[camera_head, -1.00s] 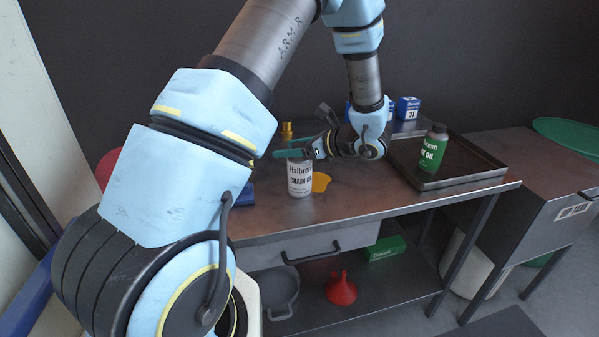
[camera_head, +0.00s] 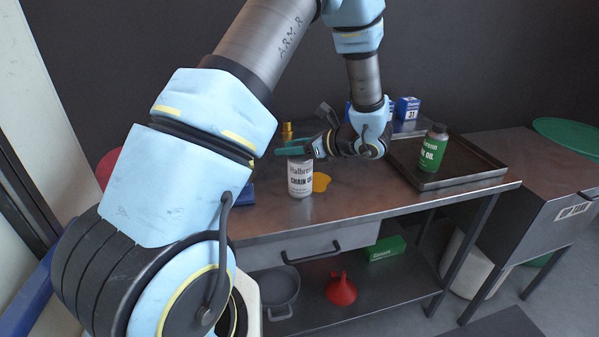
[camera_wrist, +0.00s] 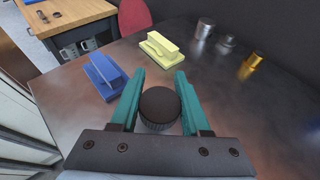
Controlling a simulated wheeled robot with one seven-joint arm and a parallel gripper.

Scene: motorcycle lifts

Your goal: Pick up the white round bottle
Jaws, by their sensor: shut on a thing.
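The white round bottle (camera_head: 300,180), labelled CHAIN OIL, stands upright on the metal workbench. My gripper (camera_head: 292,149) is at its top, with the teal fingers level with the cap. In the wrist view the bottle's dark ridged cap (camera_wrist: 160,106) sits between the two fingers of my gripper (camera_wrist: 160,82). The gripper is shut on the bottle. The bottle's body is hidden below the cap in the wrist view. I cannot see a gap between the bottle's base and the bench.
A green-labelled bottle (camera_head: 433,148) stands in a dark tray (camera_head: 465,178) at right. Blue (camera_wrist: 104,76) and yellow (camera_wrist: 159,47) handled blocks and a brass cylinder (camera_wrist: 253,61) lie beyond the fingers.

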